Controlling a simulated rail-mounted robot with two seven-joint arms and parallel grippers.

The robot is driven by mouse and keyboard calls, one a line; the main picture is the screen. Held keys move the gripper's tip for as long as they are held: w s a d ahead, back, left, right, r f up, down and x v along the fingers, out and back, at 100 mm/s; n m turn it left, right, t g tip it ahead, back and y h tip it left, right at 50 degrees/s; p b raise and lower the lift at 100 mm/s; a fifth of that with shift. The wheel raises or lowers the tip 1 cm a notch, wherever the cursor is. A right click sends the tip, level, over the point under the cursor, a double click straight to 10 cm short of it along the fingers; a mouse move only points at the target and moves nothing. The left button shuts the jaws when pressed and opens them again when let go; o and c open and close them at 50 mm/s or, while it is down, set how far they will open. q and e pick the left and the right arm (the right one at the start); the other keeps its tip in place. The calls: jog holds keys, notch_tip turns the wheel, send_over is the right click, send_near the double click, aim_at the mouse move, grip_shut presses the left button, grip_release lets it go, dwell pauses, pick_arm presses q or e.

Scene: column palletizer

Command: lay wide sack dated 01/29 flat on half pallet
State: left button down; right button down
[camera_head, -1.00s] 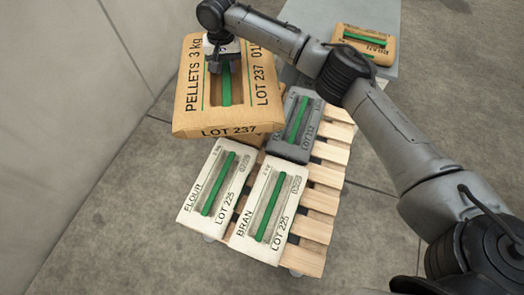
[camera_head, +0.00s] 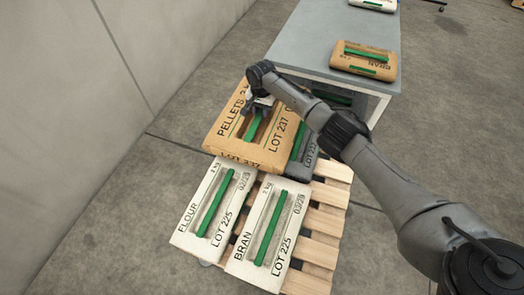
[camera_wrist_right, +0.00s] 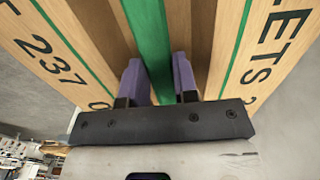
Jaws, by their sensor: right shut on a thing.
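The wide tan sack (camera_head: 262,143), printed PELLETS and LOT 237, is over the far left part of the half pallet (camera_head: 326,220). Its date is hidden behind my arm. My right gripper (camera_head: 259,108) is shut on the sack's green handle strip, above its top face. In the right wrist view the purple fingers (camera_wrist_right: 158,82) stand on either side of the green strip (camera_wrist_right: 150,40). The sack looks roughly level; I cannot tell whether its underside touches the pallet. My left gripper is out of view.
White FLOUR (camera_head: 210,210) and BRAN (camera_head: 268,232) sacks lie on the pallet's near end. A grey sack (camera_head: 307,158) lies right of the held sack, partly hidden. A grey table (camera_head: 310,45) behind carries a tan BRAN sack (camera_head: 363,60). Bare slats show along the pallet's right side.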

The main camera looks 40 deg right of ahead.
aim_at(262, 146)
jog(key=shift+s+a+f, duration=0.15)
jog(key=shift+s+a, duration=0.1)
jog(key=s+a+f, duration=0.2)
jog(key=s+a+f+b, duration=0.1)
jog(key=s+a, duration=0.1)
jog(key=s, duration=0.1)
jog(key=s+a+f+b, duration=0.1)
jog(key=s+f, duration=0.1)
jog(key=shift+s+a+f, duration=0.15)
jog(key=shift+a+f, duration=0.15)
jog(key=shift+a, duration=0.1)
jog(key=shift+s+a+f, duration=0.3)
jog(key=shift+s+a, duration=0.1)
jog(key=shift+s, duration=0.05)
notch_tip(262, 146, down, 4)
jog(key=shift+b, duration=1.25)
jog(key=shift+f+p, duration=0.45)
jog(key=shift+f, duration=0.1)
